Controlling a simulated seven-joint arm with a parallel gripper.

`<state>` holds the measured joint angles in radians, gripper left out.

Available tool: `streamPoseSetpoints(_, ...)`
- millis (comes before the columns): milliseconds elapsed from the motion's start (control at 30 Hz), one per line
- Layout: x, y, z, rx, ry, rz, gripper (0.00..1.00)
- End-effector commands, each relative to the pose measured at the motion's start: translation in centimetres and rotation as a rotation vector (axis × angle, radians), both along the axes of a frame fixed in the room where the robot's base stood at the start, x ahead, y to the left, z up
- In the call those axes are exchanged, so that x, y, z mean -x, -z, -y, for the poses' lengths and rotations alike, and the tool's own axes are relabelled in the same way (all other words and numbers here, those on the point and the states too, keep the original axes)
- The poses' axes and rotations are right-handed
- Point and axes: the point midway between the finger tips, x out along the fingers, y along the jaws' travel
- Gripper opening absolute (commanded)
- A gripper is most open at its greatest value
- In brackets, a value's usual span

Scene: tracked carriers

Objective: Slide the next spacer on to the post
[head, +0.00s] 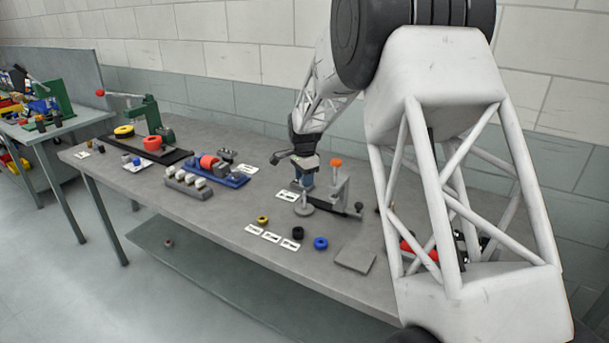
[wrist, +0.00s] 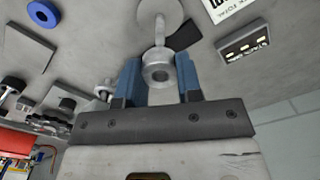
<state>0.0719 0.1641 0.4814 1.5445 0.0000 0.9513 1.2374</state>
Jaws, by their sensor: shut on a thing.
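My gripper (wrist: 158,85), with blue fingers, is shut on a grey metal spacer (wrist: 156,66), a ring with a dark hole. A thin post (wrist: 160,30) on a round grey base (wrist: 172,8) shows just beyond the spacer in the wrist view. The spacer overlaps the post's near end there; I cannot tell whether it is around it or above it. In the head view my gripper (head: 306,180) is over the round base (head: 304,209), and the spacer is not clear. On the bench lie a yellow ring (head: 262,220), a black ring (head: 297,232) and a blue ring (head: 320,243).
An upright grey bracket with an orange knob (head: 336,162) stands close right of my gripper. A grey plate (head: 355,260) lies near the front edge. White labels (head: 271,237) lie by the rings. A blue fixture (head: 230,179) and a green press (head: 150,116) stand to the left.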

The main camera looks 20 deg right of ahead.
Motion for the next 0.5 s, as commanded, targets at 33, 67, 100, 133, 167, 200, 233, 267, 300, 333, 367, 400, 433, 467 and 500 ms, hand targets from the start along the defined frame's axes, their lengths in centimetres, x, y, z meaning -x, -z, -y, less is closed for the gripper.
streamPoseSetpoints(33,0.0,0.27,0.0,0.0,0.0,0.0,0.08)
streamPoseSetpoints(67,0.0,0.41,0.0,0.0,0.0,0.0,0.08)
streamPoseSetpoints(100,0.0,0.59,0.0,0.0,0.0,0.0,0.08)
streamPoseSetpoints(133,0.0,0.7,0.0,0.0,0.0,0.0,0.08)
streamPoseSetpoints(167,0.0,0.81,0.0,0.0,0.0,0.0,0.08)
streamPoseSetpoints(200,0.0,0.93,0.0,0.0,0.0,0.001,0.08)
streamPoseSetpoints(233,0.0,1.0,0.0,0.0,0.0,0.001,0.08)
streamPoseSetpoints(267,0.0,1.07,0.0,0.0,0.0,0.0,0.08)
streamPoseSetpoints(300,0.0,1.13,0.0,0.0,0.0,0.0,0.08)
streamPoseSetpoints(333,0.0,1.16,0.0,0.0,0.0,0.0,0.08)
streamPoseSetpoints(367,0.01,1.19,0.0,0.0,0.0,0.0,0.08)
streamPoseSetpoints(400,0.01,1.21,0.0,0.0,0.0,0.0,0.08)
streamPoseSetpoints(433,0.01,1.22,0.0,0.0,0.0,0.0,0.08)
streamPoseSetpoints(467,0.01,1.23,0.0,0.0,0.0,0.0,0.08)
streamPoseSetpoints(500,0.01,1.22,0.0,0.0,0.0,0.0,0.08)
